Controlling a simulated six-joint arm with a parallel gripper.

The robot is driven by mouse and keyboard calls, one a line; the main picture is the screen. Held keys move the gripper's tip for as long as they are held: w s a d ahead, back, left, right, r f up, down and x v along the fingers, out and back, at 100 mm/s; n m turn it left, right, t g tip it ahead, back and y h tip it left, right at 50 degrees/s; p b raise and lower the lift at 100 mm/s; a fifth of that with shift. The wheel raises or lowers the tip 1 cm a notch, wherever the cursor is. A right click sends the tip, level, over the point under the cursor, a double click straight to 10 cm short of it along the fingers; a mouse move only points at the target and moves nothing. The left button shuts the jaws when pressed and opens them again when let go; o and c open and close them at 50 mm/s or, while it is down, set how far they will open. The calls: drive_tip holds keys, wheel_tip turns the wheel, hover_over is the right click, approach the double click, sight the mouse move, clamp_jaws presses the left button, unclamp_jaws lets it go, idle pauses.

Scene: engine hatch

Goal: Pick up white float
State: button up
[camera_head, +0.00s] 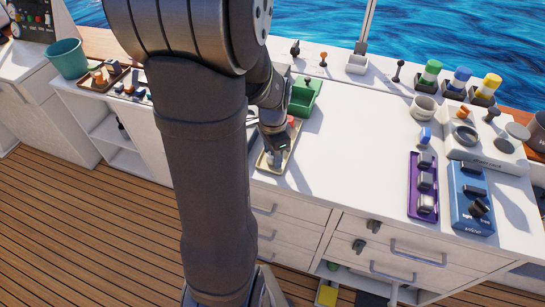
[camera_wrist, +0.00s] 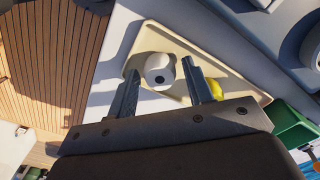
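In the wrist view the white float (camera_wrist: 158,68), a rounded piece with a dark hole, lies in a beige tray (camera_wrist: 208,62). My gripper (camera_wrist: 160,66) is open, with one finger on each side of the float. The right finger looks very close to it; I cannot tell whether it touches. In the head view my gripper (camera_head: 276,152) is low over the tray (camera_head: 266,163), and the float is hidden there behind my gripper and arm.
A yellow piece (camera_wrist: 214,88) lies in the tray behind the right finger. A green container (camera_head: 304,96) stands just behind the tray. A purple tray (camera_head: 412,207) and a blue box (camera_head: 468,215) sit to the right. The white counter (camera_head: 350,150) between is clear.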

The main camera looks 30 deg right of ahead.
drive_tip(key=c, duration=0.7)
drive_tip(key=shift+r, duration=0.1)
